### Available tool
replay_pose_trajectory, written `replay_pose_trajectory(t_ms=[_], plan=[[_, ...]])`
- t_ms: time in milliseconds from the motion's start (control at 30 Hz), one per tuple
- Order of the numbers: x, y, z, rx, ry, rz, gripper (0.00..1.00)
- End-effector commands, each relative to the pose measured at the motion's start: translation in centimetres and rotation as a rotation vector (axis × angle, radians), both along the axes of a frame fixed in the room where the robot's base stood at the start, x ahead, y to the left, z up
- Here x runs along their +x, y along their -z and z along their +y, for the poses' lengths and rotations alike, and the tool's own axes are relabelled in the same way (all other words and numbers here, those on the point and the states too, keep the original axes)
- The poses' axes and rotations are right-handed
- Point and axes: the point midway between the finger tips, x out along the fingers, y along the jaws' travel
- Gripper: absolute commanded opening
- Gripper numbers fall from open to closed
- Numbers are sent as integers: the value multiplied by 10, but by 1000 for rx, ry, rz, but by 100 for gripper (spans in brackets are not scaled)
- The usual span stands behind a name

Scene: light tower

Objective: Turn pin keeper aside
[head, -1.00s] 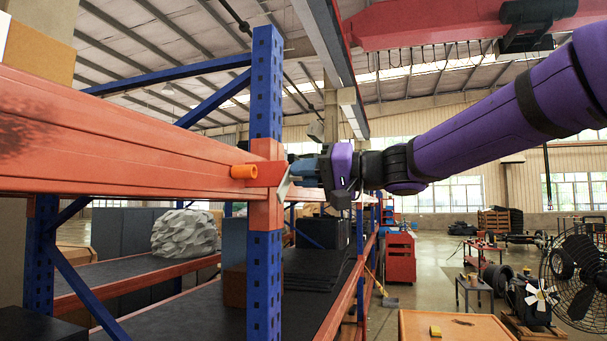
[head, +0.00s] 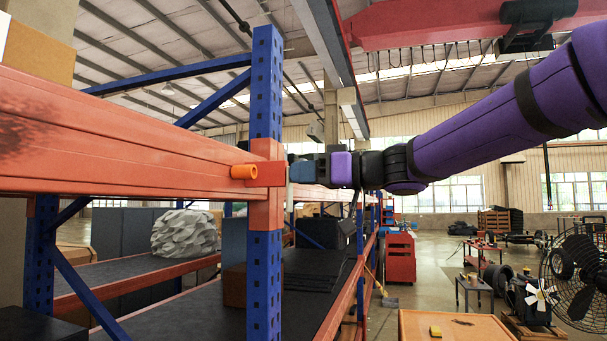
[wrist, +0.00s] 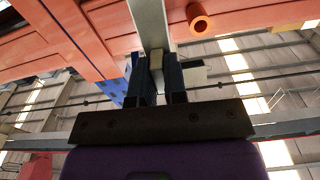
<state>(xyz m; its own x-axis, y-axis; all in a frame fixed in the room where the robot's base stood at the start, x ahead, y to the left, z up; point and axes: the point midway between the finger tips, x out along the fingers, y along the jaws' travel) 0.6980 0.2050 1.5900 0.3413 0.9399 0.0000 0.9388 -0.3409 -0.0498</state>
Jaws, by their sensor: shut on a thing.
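A flat grey metal strip, which I take for the pin keeper (wrist: 148,22), runs down from the orange beam in the wrist view. Its lower end lies between the two dark ribbed fingers of my gripper (wrist: 156,80), which is shut on it. In the head view my gripper (head: 302,171) points left at the rack post, and only a thin pale edge of the keeper (head: 290,188) shows. The orange hollow pin (head: 243,172) sticks out left of the red bracket (head: 268,174). The pin also shows in the wrist view (wrist: 199,22), right of the keeper and apart from my fingers.
The blue rack post (head: 265,100) and the long orange beam (head: 130,140) stand close to my gripper. A grey rock-like lump (head: 184,232) lies on a shelf behind. Open floor lies to the right, with a red cabinet (head: 400,258) and a large fan (head: 580,268).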

Motion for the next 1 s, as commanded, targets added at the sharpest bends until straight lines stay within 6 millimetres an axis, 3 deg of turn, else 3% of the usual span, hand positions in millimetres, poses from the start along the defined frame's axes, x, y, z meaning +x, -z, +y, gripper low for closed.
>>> replay_pose_trajectory(t_ms=[667, 700, 800, 1000], plan=[[0, 2, 0, -25, 0, -60, 0], [0, 2, 0, -25, 0, -60, 15], [0, 1, 0, -24, 0, -60, 38], [0, 1, 0, -23, 0, -61, 38]])
